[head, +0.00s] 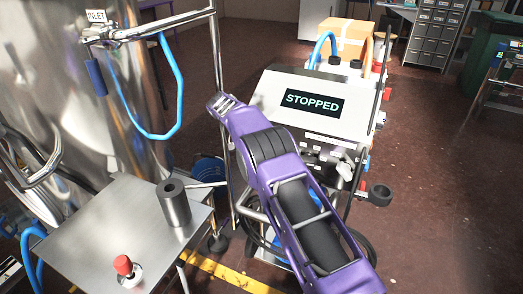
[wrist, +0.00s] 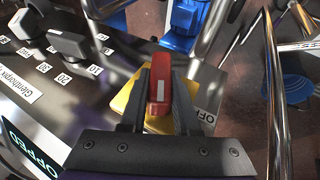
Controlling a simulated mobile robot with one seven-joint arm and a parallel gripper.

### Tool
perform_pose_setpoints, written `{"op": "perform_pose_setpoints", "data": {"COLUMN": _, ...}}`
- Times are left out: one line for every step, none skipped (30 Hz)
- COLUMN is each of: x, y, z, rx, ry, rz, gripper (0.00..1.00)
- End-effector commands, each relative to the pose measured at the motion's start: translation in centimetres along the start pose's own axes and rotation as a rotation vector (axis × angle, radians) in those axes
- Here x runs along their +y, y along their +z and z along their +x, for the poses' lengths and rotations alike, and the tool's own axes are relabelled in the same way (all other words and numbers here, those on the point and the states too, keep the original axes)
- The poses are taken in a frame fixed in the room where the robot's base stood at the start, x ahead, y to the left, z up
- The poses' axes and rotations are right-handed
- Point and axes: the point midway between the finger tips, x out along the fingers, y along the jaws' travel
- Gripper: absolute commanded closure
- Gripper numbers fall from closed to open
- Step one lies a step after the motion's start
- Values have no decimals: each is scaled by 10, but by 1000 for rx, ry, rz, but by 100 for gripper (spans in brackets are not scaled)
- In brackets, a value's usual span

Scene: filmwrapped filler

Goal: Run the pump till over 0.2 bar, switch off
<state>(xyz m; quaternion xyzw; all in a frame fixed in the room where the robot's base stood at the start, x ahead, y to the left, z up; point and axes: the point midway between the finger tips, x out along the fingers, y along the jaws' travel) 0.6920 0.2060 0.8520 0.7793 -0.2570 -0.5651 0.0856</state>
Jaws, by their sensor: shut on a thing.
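The pump unit's slanted metal panel (head: 325,112) carries a dark display (head: 315,103) that reads STOPPED. Part of this display also shows in the wrist view (wrist: 30,150). In the wrist view, a red switch handle (wrist: 160,68) with a white mark stands on a yellow plate (wrist: 128,98), beside an OFF label (wrist: 209,115). My gripper (wrist: 158,92) is shut on the red handle, one dark finger on each side. In the head view my purple arm reaches to the panel's left side, and the fingers and red handle are hidden. I see no readable pressure value.
A dark knob (wrist: 72,44) with a numbered scale sits on the panel. A steel tank (head: 60,100) with an INLET label and blue hose stands at left. A metal table (head: 110,225) holds a grey cylinder (head: 173,205) and a red-capped item (head: 126,268). Open floor lies at right.

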Motion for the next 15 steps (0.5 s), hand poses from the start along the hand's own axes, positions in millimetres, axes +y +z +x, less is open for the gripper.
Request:
{"op": "perform_pose_setpoints", "data": {"x": -2, "y": 0, "z": 1, "rx": 2, "ry": 11, "rz": -6, "gripper": 100}}
{"op": "perform_pose_setpoints", "data": {"x": -2, "y": 0, "z": 1, "rx": 3, "ry": 17, "rz": -9, "gripper": 100}}
{"op": "perform_pose_setpoints", "data": {"x": -2, "y": 0, "z": 1, "rx": 2, "ry": 27, "rz": -12, "gripper": 100}}
{"op": "perform_pose_setpoints", "data": {"x": -2, "y": 0, "z": 1, "rx": 2, "ry": 33, "rz": -14, "gripper": 100}}
{"op": "perform_pose_setpoints", "data": {"x": -2, "y": 0, "z": 1, "rx": 3, "ry": 39, "rz": -16, "gripper": 100}}
{"op": "perform_pose_setpoints", "data": {"x": -2, "y": 0, "z": 1, "rx": 2, "ry": 46, "rz": -20, "gripper": 100}}
{"op": "perform_pose_setpoints", "data": {"x": -2, "y": 0, "z": 1, "rx": 2, "ry": 51, "rz": -23, "gripper": 100}}
{"op": "perform_pose_setpoints", "data": {"x": -2, "y": 0, "z": 0, "rx": 2, "ry": 55, "rz": -24, "gripper": 100}}
{"op": "perform_pose_setpoints", "data": {"x": -2, "y": 0, "z": 0, "rx": 2, "ry": 61, "rz": -26, "gripper": 100}}
{"op": "perform_pose_setpoints", "data": {"x": -2, "y": 0, "z": 0, "rx": 2, "ry": 64, "rz": -27, "gripper": 100}}
{"op": "perform_pose_setpoints", "data": {"x": -2, "y": 0, "z": 0, "rx": 2, "ry": 67, "rz": -29, "gripper": 100}}
{"op": "perform_pose_setpoints", "data": {"x": -2, "y": 0, "z": 0, "rx": 1, "ry": 71, "rz": -31, "gripper": 100}}
{"op": "perform_pose_setpoints", "data": {"x": -2, "y": 0, "z": 0, "rx": 1, "ry": 74, "rz": -32, "gripper": 100}}
{"op": "perform_pose_setpoints", "data": {"x": -2, "y": 0, "z": 0, "rx": 2, "ry": 76, "rz": -33, "gripper": 100}}
{"op": "perform_pose_setpoints", "data": {"x": -2, "y": 0, "z": 0, "rx": 2, "ry": 78, "rz": -34, "gripper": 100}}
